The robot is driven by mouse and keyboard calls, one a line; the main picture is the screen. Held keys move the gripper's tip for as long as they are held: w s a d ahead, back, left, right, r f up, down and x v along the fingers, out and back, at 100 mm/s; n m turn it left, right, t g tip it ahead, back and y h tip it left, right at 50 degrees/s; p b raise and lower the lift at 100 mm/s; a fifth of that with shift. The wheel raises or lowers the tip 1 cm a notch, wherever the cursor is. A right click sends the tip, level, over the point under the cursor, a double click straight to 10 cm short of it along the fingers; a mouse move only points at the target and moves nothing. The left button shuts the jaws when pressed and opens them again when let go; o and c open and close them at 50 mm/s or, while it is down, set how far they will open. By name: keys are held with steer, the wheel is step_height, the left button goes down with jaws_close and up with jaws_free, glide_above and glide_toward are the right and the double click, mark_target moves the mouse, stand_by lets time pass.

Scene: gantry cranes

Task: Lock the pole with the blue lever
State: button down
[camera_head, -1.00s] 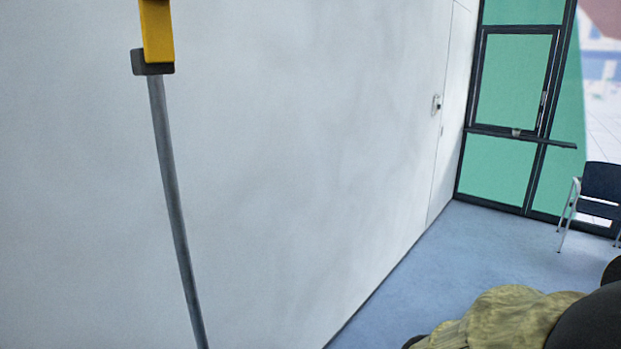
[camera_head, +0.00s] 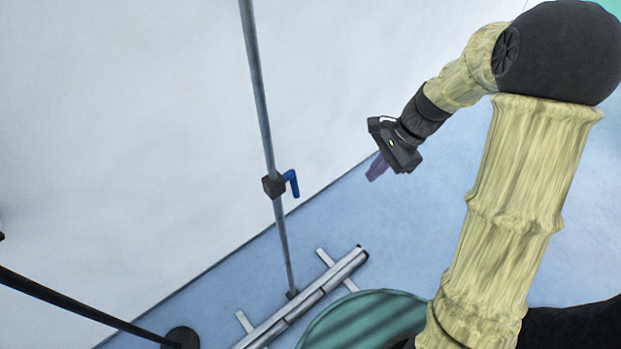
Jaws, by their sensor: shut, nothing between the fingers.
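A thin grey pole (camera_head: 260,95) runs down from the top of the view to a metal base on the floor. A dark clamp block (camera_head: 273,186) sits around the pole at mid height. A blue lever (camera_head: 292,182) sticks out from the right side of the block, bent, with its free end pointing down. My gripper (camera_head: 375,168) is to the right of the lever, apart from it, with its purple fingers pointing down and left. The fingers are shut and empty.
A silver metal base (camera_head: 308,298) lies on the blue floor. A green ribbed round object (camera_head: 362,322) stands in front of it. A dark slanting pole (camera_head: 80,305) and a round black foot (camera_head: 181,338) are at lower left. A pale wall (camera_head: 130,120) rises behind.

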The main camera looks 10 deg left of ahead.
steer(key=w+a+m+g+y, duration=0.1)
steer(key=w+a+m+y, duration=0.2)
steer(key=w+a+m, duration=0.15)
steer(key=s+a+f+p, duration=0.2)
steer(key=s+a+f, duration=0.3)
steer(key=a+f, duration=0.3)
steer(key=shift+a+n+p, duration=0.35)
steer(key=shift+a+p, duration=0.05)
steer(key=shift+a, duration=0.8)
steer(key=shift+s+f, duration=0.1)
steer(key=shift+f, duration=0.05)
steer(key=shift+a+f+y+b, duration=0.1)
steer(key=shift+a+y+b, duration=0.2)
steer(key=shift+a+b, duration=0.6)
steer(key=shift+d+n, duration=0.15)
steer(key=shift+n, duration=0.15)
